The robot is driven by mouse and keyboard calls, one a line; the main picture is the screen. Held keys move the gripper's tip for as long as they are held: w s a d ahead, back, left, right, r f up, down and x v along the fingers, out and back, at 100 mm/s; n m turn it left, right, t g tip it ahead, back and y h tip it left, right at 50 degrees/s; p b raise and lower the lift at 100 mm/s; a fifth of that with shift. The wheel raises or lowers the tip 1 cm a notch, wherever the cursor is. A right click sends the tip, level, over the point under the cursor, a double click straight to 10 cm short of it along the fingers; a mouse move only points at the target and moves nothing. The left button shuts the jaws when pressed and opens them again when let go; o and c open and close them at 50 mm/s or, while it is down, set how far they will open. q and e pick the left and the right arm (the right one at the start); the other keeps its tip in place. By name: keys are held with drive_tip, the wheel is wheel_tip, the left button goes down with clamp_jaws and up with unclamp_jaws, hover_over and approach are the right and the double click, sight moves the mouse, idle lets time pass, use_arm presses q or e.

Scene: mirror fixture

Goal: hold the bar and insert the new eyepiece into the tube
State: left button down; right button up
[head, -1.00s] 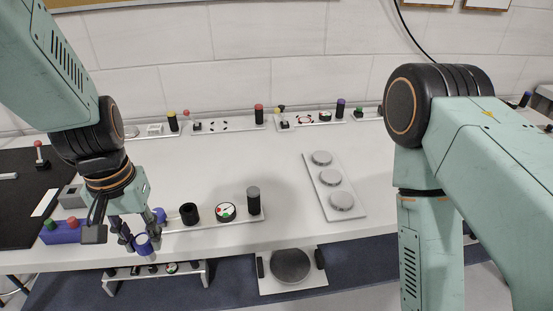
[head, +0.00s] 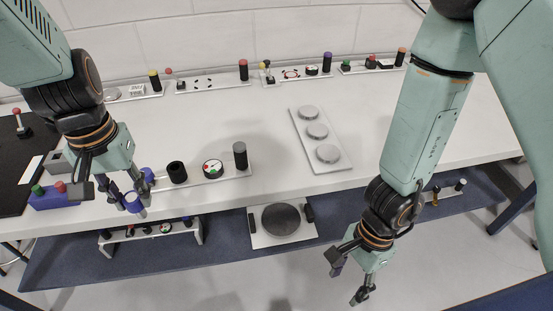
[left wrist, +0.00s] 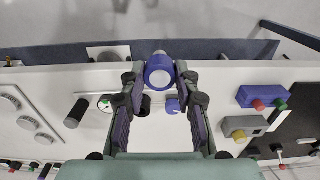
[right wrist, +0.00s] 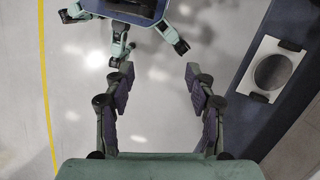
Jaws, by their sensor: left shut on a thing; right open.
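My left gripper (head: 128,192) is shut on a blue cylindrical eyepiece (head: 133,205), held at the table's front edge. The eyepiece also shows between the fingertips in the left wrist view (left wrist: 159,74). Just beyond it is a white strip (head: 213,178) with a blue knob (left wrist: 173,106), a short black tube (head: 177,172), a dial (head: 212,168) and an upright dark bar with a grey top (head: 240,156). The eyepiece is apart from the tube. My right gripper (head: 347,284) is open and empty, low in front of the table; the right wrist view shows only floor and base between its fingers.
A grey plate with three round discs (head: 325,134) lies right of the strip. A blue box with red and green buttons (head: 48,198) stands at left. More fixtures line the back edge. Lower panels (head: 281,220) sit below the front edge. The table's right part is clear.

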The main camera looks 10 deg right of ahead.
use_arm(q)
drive_tip(key=shift+w+a+f, duration=0.15)
drive_tip(key=shift+w+a, duration=0.05)
drive_tip(key=shift+a, duration=0.05)
use_arm(e)
drive_tip(key=w+a+r+m+t+y, duration=0.4)
drive_tip(key=w+a+r+m, duration=0.15)
drive_tip(key=w+a, duration=0.35)
use_arm(q)
drive_tip(key=shift+s+d, duration=0.1)
drive_tip(key=shift+d, duration=0.05)
use_arm(e)
drive_tip(key=m+t+y, duration=0.3)
drive_tip(key=m+t, duration=0.3)
drive_tip(key=t, duration=0.2)
approach(246, 158)
drive_tip(key=shift+d+r, duration=0.15)
drive_tip(key=shift+r, duration=0.15)
drive_tip(key=shift+w+a+f, duration=0.15)
drive_tip(key=shift+w+a, duration=0.15)
drive_tip(key=x, duration=0.9)
drive_tip(key=shift+w+a+f, duration=0.1)
drive_tip(key=shift+a+f, duration=0.2)
drive_tip(key=shift+a, duration=0.05)
drive_tip(key=shift+w+a+f, duration=0.2)
drive_tip(key=shift+w+a, duration=0.2)
drive_tip(key=shift+c, duration=0.5)
